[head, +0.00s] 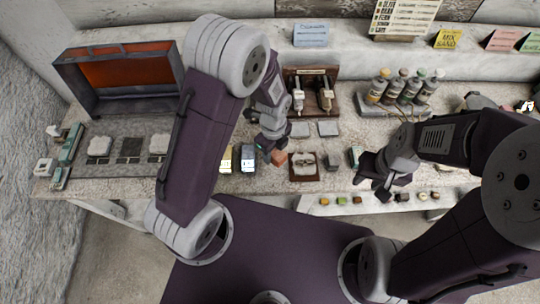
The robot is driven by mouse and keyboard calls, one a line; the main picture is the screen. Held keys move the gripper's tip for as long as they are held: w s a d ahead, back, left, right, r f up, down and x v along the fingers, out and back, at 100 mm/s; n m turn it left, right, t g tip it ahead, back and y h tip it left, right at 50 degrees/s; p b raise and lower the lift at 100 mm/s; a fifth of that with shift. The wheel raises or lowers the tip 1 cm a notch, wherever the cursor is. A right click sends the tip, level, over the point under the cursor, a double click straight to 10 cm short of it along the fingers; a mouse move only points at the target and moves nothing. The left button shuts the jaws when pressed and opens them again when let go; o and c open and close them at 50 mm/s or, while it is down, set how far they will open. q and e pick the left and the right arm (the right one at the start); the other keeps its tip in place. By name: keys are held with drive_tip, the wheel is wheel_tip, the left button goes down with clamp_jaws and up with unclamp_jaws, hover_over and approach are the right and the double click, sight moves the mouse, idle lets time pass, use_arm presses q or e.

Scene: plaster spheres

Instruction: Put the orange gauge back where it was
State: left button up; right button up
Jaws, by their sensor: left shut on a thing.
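A small orange block (279,158), which I take to be the gauge, is at the fingertips of my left gripper (270,147). The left gripper is shut on it, low over the bench, just left of a brown wooden tray (304,178). The fingers hide part of their grip, and I cannot tell whether the block touches the bench. My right gripper (373,184) hangs empty near the bench's front edge, right of the tray, with its fingers apart.
A yellow item (226,160) and a blue-and-white item (248,158) stand left of the block. A wooden stand (311,73) with two devices is behind, bottles (403,87) back right. An orange-lined open box (122,73) stands back left. Small coloured blocks (341,200) line the front.

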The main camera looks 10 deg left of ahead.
use_arm(q)
drive_tip(key=shift+w+a+f, duration=0.35)
drive_tip(key=shift+a, duration=0.2)
drive_tip(key=shift+f, duration=2)
drive_tip(key=shift+f, duration=0.1)
drive_tip(key=o, duration=1.2)
wheel_tip(320, 180, up, 12)
drive_tip(key=shift+r, duration=0.15)
drive_tip(key=shift+s+a+r+n, duration=0.15)
drive_tip(key=shift+s+a+n, duration=0.15)
drive_tip(key=shift+n, duration=0.5)
drive_tip(key=s+a+r+n, duration=0.1)
drive_tip(key=s+a+n, duration=0.2)
drive_tip(key=n, duration=0.8)
drive_tip(key=s+a+r+n+t, duration=0.1)
drive_tip(key=s+a+n, duration=0.2)
drive_tip(key=n, duration=0.8)
drive_tip(key=shift+s+a+r+n, duration=0.2)
drive_tip(key=shift+s+a+n, duration=0.1)
drive_tip(key=shift+s, duration=0.6)
